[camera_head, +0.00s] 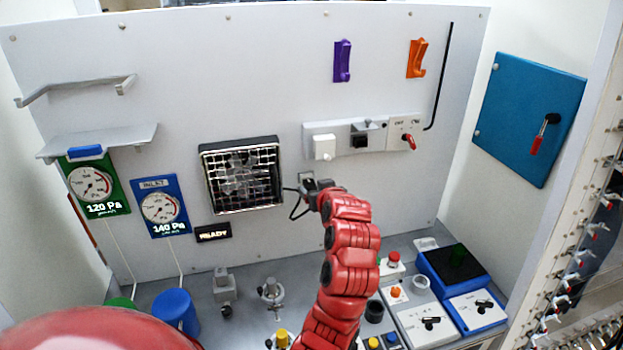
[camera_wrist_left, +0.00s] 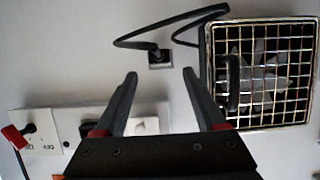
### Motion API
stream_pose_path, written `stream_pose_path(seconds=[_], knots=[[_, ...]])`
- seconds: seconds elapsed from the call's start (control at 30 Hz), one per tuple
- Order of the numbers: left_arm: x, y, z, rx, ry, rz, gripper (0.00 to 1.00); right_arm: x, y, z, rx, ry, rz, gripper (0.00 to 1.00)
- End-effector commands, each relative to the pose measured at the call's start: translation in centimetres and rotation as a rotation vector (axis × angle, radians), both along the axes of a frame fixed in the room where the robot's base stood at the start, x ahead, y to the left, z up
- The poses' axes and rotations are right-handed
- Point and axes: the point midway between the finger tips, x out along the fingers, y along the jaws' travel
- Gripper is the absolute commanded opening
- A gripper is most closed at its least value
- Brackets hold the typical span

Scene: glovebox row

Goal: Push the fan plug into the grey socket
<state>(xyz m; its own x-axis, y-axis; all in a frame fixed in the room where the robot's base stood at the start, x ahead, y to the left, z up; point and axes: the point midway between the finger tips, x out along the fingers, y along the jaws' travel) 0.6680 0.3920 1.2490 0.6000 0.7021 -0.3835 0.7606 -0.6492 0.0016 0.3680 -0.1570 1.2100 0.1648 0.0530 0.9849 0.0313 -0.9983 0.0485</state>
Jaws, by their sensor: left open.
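The fan (camera_head: 241,174) is a black square unit with a wire grille on the white back wall; it also shows at the right of the left wrist view (camera_wrist_left: 262,75). A black cord (camera_head: 296,207) loops beside it. In the left wrist view the cord runs to the black fan plug (camera_wrist_left: 156,52), which sits at the small grey socket (camera_wrist_left: 162,65). I cannot tell how deep it sits. My left gripper (camera_head: 312,188) is in front of the socket (camera_head: 306,176). In the left wrist view its fingers (camera_wrist_left: 159,74) are open and empty, just short of the plug. My right gripper is not in view.
A strip with white and black fittings and a red switch (camera_head: 408,141) is on the wall, up and right of the socket. Gauges (camera_head: 160,207) hang at left. A READY sign (camera_head: 213,233) is below the fan. Control boxes (camera_head: 475,310) and a blue container (camera_head: 176,311) crowd the bench.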

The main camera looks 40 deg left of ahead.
Motion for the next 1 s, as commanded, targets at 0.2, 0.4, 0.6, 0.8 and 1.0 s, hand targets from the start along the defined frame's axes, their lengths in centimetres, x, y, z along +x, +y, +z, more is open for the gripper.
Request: stream_pose_path(seconds=[0.2, 0.4, 0.6, 0.8, 1.0], knots=[[2.2, 2.8, -1.2, 0.001, 0.006, 0.003, 0.72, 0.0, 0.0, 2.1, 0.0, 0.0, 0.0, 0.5], [3.2, 3.7, -2.0, 0.002, 0.001, 0.0, 0.72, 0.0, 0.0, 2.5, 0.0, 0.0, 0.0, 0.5], [3.4, 3.8, -2.2, 0.001, 0.001, -0.001, 0.72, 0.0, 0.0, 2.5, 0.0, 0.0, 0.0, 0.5], [3.3, 3.8, -2.2, 0.002, 0.001, -0.001, 0.56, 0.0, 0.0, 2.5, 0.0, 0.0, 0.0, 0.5], [3.3, 3.8, -2.1, 0.002, 0.001, -0.001, 0.2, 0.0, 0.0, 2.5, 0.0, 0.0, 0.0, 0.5]])
